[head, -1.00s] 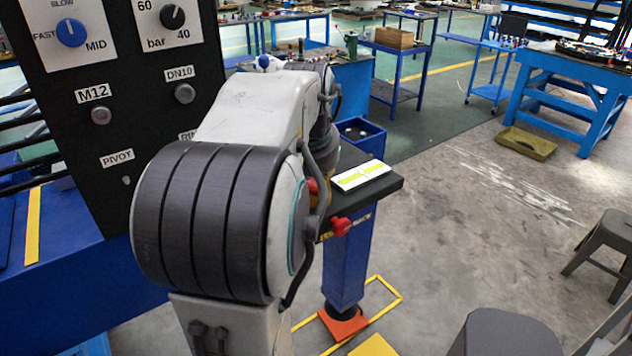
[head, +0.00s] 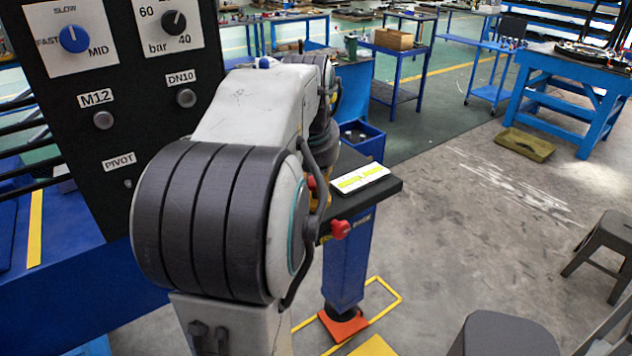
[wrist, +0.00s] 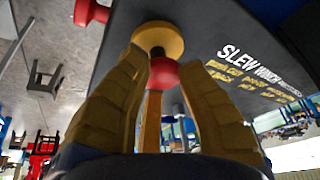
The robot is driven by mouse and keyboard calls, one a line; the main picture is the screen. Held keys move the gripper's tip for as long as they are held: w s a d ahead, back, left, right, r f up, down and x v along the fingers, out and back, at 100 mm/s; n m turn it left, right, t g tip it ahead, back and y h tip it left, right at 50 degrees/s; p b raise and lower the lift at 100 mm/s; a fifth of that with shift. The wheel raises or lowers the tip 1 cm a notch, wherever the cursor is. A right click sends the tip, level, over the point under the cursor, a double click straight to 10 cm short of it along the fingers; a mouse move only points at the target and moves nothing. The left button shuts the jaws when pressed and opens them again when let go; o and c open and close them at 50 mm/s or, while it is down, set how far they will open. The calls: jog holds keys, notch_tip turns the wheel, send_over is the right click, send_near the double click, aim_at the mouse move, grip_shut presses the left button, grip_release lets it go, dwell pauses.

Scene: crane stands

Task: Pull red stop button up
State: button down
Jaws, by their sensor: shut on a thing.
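In the head view, a bit of red (head: 311,183) shows past my arm at the dark stand top (head: 385,188). My arm hides most of the button and the gripper there.
A second red knob (head: 340,229) sticks out from the stand's side. The blue post (head: 346,265) stands on an orange foot. A black panel (head: 140,60) with dials is at left. A grey stool (head: 605,250) is at right, with open floor between.

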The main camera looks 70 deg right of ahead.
jog(key=shift+d+r, duration=0.2)
jog(key=c, duration=0.7)
grip_release()
jog(key=shift+f, duration=0.1)
jog(key=v, duration=1.2)
